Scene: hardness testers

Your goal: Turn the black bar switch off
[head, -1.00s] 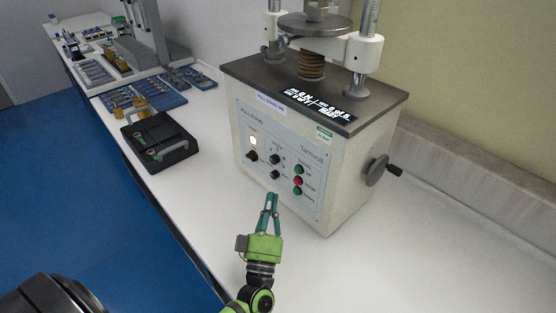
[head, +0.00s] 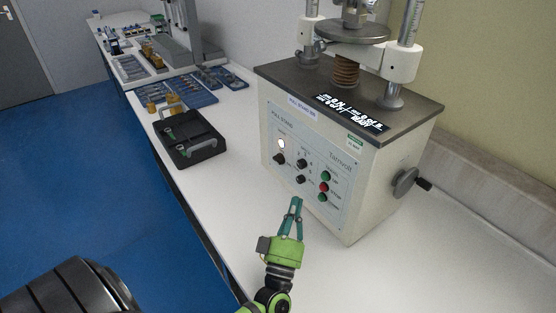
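The tester, a cream pull-stand machine (head: 322,200), stands on the white bench with its control panel (head: 285,125) facing front left. A black bar switch (head: 279,159) sits at the panel's left, under a lit whitish lamp (head: 281,144). Its exact angle is too small to tell. Two other black knobs, an upper one (head: 302,163) and a lower one (head: 300,179), are to its right. My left gripper (head: 297,200), green with teal fingers, is in front of the panel's lower part, its fingertips close together with nothing visible between them. It appears apart from the switch. My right gripper is not in view.
Green (head: 326,176) and red (head: 323,187) buttons are right of the knobs. A hand crank (head: 405,183) sticks out of the tester's right side. A black case (head: 190,150) and blue trays (head: 190,92) lie to the left. The bench before the panel is clear.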

